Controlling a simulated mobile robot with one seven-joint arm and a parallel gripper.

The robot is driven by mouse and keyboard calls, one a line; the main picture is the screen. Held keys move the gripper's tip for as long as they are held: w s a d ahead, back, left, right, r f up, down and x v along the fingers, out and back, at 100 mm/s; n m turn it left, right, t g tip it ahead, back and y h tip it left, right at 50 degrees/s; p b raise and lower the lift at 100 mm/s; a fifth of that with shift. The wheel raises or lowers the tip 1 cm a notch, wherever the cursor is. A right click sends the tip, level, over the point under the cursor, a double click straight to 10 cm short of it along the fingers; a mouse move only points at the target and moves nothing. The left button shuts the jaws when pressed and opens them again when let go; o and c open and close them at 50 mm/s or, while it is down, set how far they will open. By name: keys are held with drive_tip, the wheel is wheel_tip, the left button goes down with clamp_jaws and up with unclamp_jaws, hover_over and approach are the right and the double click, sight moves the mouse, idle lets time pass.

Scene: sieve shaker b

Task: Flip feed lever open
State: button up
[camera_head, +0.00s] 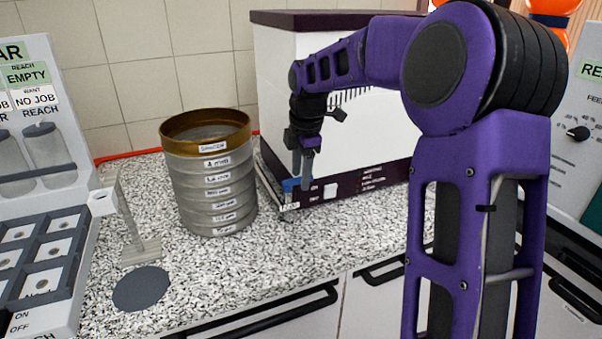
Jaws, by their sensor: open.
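My gripper (301,178) hangs pointing down at the front left corner of the white and dark purple box-shaped machine (385,132). Its fingers look slightly apart, with nothing clearly held between them. A small blue part (291,185) shows at the fingertips, low by the machine's dark front strip. I cannot tell whether it is the feed lever or a fingertip, or whether it is touched. No lever labelled as feed is readable. My purple arm covers much of the machine's right side.
A stack of round sieves (212,178) with a brass top stands left of my gripper. A grey stand (138,240) and a dark disc (141,288) are farther left. A panel with a black knob (578,133) is at right. Speckled counter (345,235) is clear in front.

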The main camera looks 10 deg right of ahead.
clamp_jaws()
drive_tip(key=shift+s+m, duration=0.1)
drive_tip(key=shift+m, duration=0.2)
drive_tip(key=shift+s+a+m+g+h+p, duration=0.4)
drive_tip(key=shift+m+p, duration=0.5)
drive_tip(key=shift+m, duration=2)
drive_tip(key=shift+s+a+m+g+h+p, duration=0.2)
drive_tip(key=shift+s+a+m+h+p, duration=0.45)
drive_tip(key=shift+m, duration=2.25)
drive_tip(key=shift+s+a+m+g+h+p, duration=0.4)
drive_tip(key=shift+m+p, duration=0.75)
drive_tip(key=shift+m, duration=1.75)
drive_tip(key=shift+s+a, duration=0.1)
unclamp_jaws()
